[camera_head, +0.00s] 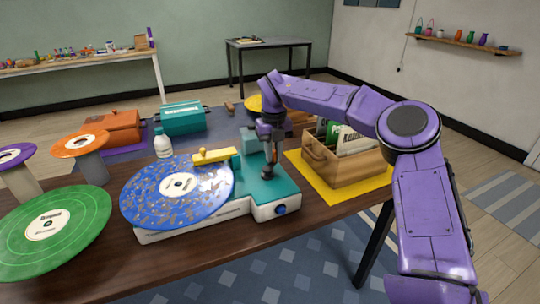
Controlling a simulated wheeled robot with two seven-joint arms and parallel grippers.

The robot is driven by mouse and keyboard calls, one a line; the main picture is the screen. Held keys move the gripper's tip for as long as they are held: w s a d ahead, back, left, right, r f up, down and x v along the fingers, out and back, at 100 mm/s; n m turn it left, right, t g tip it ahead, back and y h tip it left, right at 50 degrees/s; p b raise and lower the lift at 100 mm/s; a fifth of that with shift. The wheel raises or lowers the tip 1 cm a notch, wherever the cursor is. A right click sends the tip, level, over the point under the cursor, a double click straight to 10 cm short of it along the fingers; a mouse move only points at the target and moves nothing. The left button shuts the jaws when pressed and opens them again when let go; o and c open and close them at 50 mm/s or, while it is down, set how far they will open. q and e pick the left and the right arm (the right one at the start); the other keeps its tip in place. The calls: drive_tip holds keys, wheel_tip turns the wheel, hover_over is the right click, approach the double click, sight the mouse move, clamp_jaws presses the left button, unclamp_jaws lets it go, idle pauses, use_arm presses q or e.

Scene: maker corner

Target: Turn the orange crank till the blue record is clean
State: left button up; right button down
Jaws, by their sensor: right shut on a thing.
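The blue record (205,199) lies on the teal-and-white cleaning machine (270,203), left of centre. Brown and pale specks cover much of its blue surface around a white label. A yellow arm (214,156) reaches over the record's back edge. My right gripper (269,168) points down at the right part of the machine, shut on what appears to be the crank's handle. My left gripper is out of view.
A green record (75,222) lies at the left, near stands with orange and purple records. A white bottle (163,145) stands behind the blue record. A wooden record crate (345,165) sits on a yellow mat (375,188) at right, near my right arm.

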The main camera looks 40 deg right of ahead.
drive_tip(key=m, duration=0.1)
drive_tip(key=s+m+b, duration=0.1)
drive_tip(key=shift+d+f+m+b, duration=0.2)
drive_tip(key=shift+m+b, duration=0.1)
drive_tip(key=shift+m, duration=0.1)
drive_tip(key=m+b, duration=0.1)
drive_tip(key=s+m+b, duration=0.1)
drive_tip(key=m, duration=0.1)
drive_tip(key=shift+m+b, duration=0.3)
drive_tip(key=shift+b, duration=0.05)
drive_tip(key=m+b, duration=0.1)
drive_tip(key=s+m+b, duration=0.1)
drive_tip(key=m+b, duration=0.1)
drive_tip(key=m, duration=0.1)
drive_tip(key=shift+s+a+b, duration=0.2)
drive_tip(key=shift+s+b, duration=0.05)
drive_tip(key=shift+b, duration=0.1)
drive_tip(key=shift+s+a+r+m+b, duration=0.1)
drive_tip(key=shift+s+a+m+b, duration=0.1)
drive_tip(key=shift+m+b, duration=0.4)
drive_tip(key=shift+s+a+r+m+b, duration=0.15)
drive_tip(key=shift+m+b, duration=0.25)
drive_tip(key=shift+m, duration=0.4)
drive_tip(key=shift+f, duration=0.1)
drive_tip(key=c, duration=1)
unclamp_jaws()
